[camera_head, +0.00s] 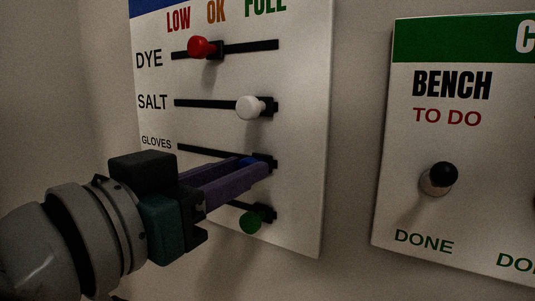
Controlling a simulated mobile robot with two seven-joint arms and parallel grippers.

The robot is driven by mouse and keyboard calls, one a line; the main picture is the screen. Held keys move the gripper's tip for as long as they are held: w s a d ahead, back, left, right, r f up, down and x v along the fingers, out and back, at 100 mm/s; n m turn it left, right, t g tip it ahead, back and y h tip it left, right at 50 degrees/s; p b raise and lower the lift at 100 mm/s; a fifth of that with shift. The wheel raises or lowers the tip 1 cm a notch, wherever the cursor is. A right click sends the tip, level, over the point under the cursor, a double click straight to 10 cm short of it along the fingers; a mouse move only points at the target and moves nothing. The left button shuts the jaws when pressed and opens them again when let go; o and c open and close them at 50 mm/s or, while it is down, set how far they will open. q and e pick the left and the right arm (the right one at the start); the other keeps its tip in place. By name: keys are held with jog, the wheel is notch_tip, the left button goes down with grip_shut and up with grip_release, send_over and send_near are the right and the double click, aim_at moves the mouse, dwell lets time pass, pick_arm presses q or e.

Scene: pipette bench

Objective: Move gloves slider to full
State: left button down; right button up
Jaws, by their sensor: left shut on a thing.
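The gloves slider is the third row on the white board, and its dark carriage (267,161) stands at the right end of its slot, in line with the FULL column. Its blue knob (248,161) is mostly hidden between the purple fingers. My left gripper (258,167) reaches in from the lower left and is shut on this knob. The left part of the gloves slot (195,150) shows bare above the gripper. My right gripper is not in view.
Above are the red dye knob (200,47), left of the OK–FULL gap, and the white salt knob (250,107) at right. A green knob (250,222) sits just below my fingers. A second board (400,130) with a black-topped knob (438,178) hangs at right.

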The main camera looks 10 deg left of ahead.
pick_arm(q)
jog(key=shift+s+d, duration=0.1)
jog(key=shift+d, duration=0.2)
jog(key=shift+r, duration=0.1)
jog(key=c, duration=0.6)
grip_release()
jog(key=shift+b+v, duration=0.8)
jog(key=shift+v, duration=4.2)
